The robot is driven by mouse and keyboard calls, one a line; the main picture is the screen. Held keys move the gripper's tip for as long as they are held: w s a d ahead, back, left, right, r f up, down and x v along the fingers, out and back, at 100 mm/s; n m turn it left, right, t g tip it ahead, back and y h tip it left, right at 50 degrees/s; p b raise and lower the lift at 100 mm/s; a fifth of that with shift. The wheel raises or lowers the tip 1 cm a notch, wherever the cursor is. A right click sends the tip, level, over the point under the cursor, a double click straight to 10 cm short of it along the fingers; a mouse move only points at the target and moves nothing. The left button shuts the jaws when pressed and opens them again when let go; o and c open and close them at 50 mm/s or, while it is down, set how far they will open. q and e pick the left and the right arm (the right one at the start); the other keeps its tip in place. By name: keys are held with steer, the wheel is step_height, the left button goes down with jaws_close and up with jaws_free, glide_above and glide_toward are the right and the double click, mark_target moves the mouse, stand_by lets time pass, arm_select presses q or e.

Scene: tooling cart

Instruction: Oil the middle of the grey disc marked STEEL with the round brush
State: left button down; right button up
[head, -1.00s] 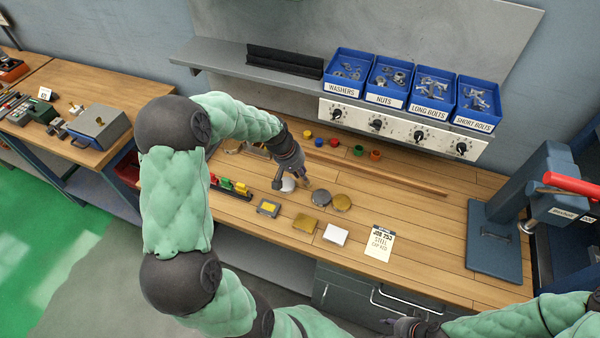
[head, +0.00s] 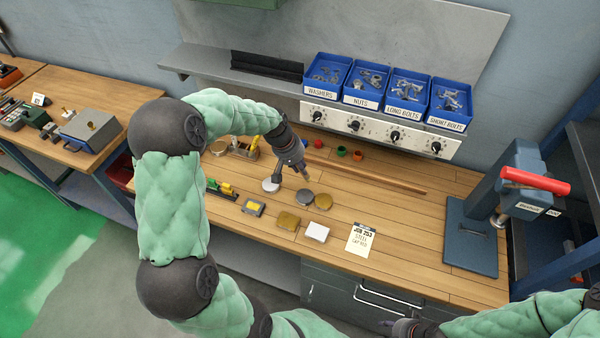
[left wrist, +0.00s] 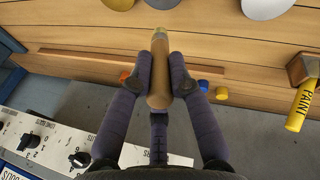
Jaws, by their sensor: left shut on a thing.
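The grey disc (head: 304,196) lies flat on the wooden bench, between a pale silver-white disc (head: 271,185) and a brass disc (head: 323,201); any lettering on it is too small to read. My left gripper (head: 301,168) is shut on a round, tan-handled brush (left wrist: 159,75), which sits between the fingers in the left wrist view. The brush end is just behind and above the grey disc in the head view; I cannot tell whether it touches. The grey disc's edge also shows at the top of the left wrist view (left wrist: 160,3). My right gripper (head: 400,326) is at the bottom edge, partly cut off.
A brass square (head: 288,221), a white square (head: 317,232) and a job card (head: 361,240) lie in front. A holder with yellow-handled tools (head: 247,149) stands behind my left arm. Small coloured caps (head: 341,151) and a long rod (head: 380,178) lie behind. A press (head: 470,238) stands right.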

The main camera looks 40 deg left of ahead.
arm_select(q)
steer(key=shift+r, duration=0.65)
steer(key=shift+w+d+r+p, duration=0.15)
steer(key=shift+d+r+p, duration=0.05)
steer(key=shift+r+p, duration=1.35)
steer(key=shift+r, duration=0.3)
arm_select(e)
steer(key=v, duration=0.3)
steer(key=shift+s+a+r, duration=0.15)
steer(key=shift+a+r, duration=0.05)
steer(key=shift+r, duration=0.1)
steer(key=shift+r, duration=0.1)
